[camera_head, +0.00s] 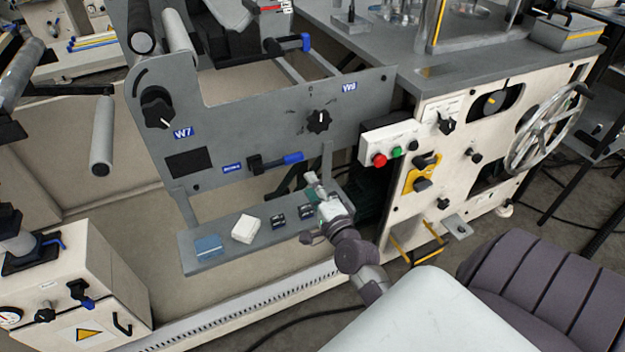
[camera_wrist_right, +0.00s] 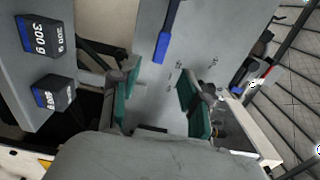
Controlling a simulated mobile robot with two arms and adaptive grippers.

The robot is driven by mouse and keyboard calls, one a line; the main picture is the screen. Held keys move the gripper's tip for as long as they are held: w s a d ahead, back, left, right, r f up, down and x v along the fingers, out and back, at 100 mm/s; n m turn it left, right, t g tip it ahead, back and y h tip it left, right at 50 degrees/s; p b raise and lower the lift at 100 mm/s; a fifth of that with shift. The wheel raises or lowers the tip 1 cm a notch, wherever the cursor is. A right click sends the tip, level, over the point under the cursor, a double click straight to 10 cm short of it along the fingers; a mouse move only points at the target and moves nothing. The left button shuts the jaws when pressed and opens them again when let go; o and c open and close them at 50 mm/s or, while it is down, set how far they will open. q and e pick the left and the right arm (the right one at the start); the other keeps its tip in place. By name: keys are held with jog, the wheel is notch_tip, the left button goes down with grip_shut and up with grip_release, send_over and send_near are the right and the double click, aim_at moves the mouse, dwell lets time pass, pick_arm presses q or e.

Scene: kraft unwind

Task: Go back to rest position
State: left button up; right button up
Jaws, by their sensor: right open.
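My right gripper (camera_head: 318,188) is in front of the grey machine panel, just above the right end of the small grey shelf. In the right wrist view its two green-padded fingers (camera_wrist_right: 158,98) stand apart with nothing between them. A blue-handled lever (camera_head: 275,162) on the panel is near it, up and to the left; its blue handle also shows in the right wrist view (camera_wrist_right: 162,47). My left gripper is not in view.
The grey shelf (camera_head: 225,258) holds a blue block (camera_head: 208,247), a white block (camera_head: 245,229) and dark weights (camera_head: 279,220); one reads 300 g in the right wrist view (camera_wrist_right: 45,36). A button box (camera_head: 390,145) and a handwheel (camera_head: 545,130) are to the right.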

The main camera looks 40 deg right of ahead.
dwell(0.4)
jog(key=s+a+f+n+g+y+p, duration=0.1)
jog(key=s+a+f+n+g, duration=0.25)
jog(key=f, duration=0.55)
jog(key=s+a+f+n+g+y+p, duration=0.1)
jog(key=s+a+f+n+g+y, duration=0.2)
jog(key=f, duration=0.6)
jog(key=s+a+f+n+g+p, duration=0.1)
jog(key=s+a+f+n+p, duration=0.2)
jog(key=f, duration=0.6)
jog(key=s+a+f+n+g, duration=0.1)
jog(key=s+f+n+g, duration=0.2)
jog(key=s, duration=0.8)
jog(key=s+a+f+n+g+p, duration=0.1)
jog(key=s+f+n+g, duration=0.2)
jog(key=s+f+n, duration=0.3)
jog(key=s+a+f+n+g, duration=0.1)
jog(key=s+f+n+g, duration=0.2)
jog(key=s, duration=1.2)
notch_tip(320, 180, down, 4)
jog(key=shift+s+a+f+n+p, duration=0.1)
jog(key=shift+s+a+n+p, duration=0.3)
jog(key=shift+n, duration=0.65)
jog(key=shift+w, duration=0.1)
